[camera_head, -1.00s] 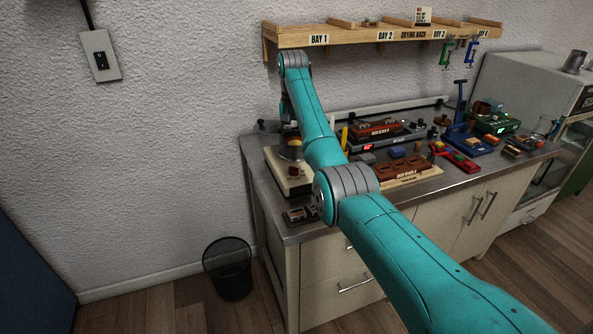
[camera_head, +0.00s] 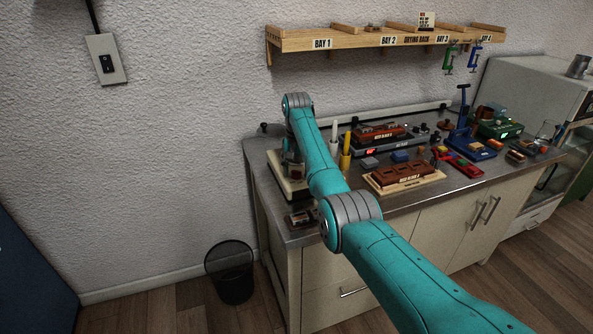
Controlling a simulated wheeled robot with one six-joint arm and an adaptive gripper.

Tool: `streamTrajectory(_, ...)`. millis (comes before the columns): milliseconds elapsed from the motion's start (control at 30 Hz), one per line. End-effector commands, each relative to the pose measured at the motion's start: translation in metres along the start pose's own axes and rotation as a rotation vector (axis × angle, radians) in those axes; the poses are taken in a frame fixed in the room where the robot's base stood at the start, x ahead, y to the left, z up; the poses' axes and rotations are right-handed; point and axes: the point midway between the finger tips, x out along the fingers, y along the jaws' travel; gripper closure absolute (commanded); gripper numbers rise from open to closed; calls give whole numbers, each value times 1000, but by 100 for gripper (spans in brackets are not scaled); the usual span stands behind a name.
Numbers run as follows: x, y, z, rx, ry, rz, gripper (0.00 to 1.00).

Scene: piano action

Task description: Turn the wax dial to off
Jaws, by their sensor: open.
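A cream box-shaped unit (camera_head: 285,187), which looks like the wax heater, stands at the left end of the steel bench. A small dark red part (camera_head: 297,172) shows on its front; I cannot tell whether this is the wax dial or where a dial points. My teal arm reaches over the bench and bends down at the wrist. My gripper (camera_head: 292,157) is small and dark, low over the cream unit, open and mostly hidden by my arm. No contact with the unit can be made out.
A brown block on a wooden board (camera_head: 405,177), white and yellow upright sticks and a red-topped device (camera_head: 378,135) stand right of my arm. A small dark tray (camera_head: 300,218) lies at the front left edge. A shelf (camera_head: 380,38) hangs above.

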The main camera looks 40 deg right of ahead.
Motion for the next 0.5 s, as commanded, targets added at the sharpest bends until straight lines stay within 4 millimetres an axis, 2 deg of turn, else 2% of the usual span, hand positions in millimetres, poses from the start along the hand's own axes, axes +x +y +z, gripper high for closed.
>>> streamTrajectory(233,1,0,0,0,0,0,40)
streamTrajectory(267,1,0,0,0,0,0,45)
streamTrajectory(467,1,0,0,0,0,0,95)
streamTrajectory(500,1,0,0,0,0,0,100)
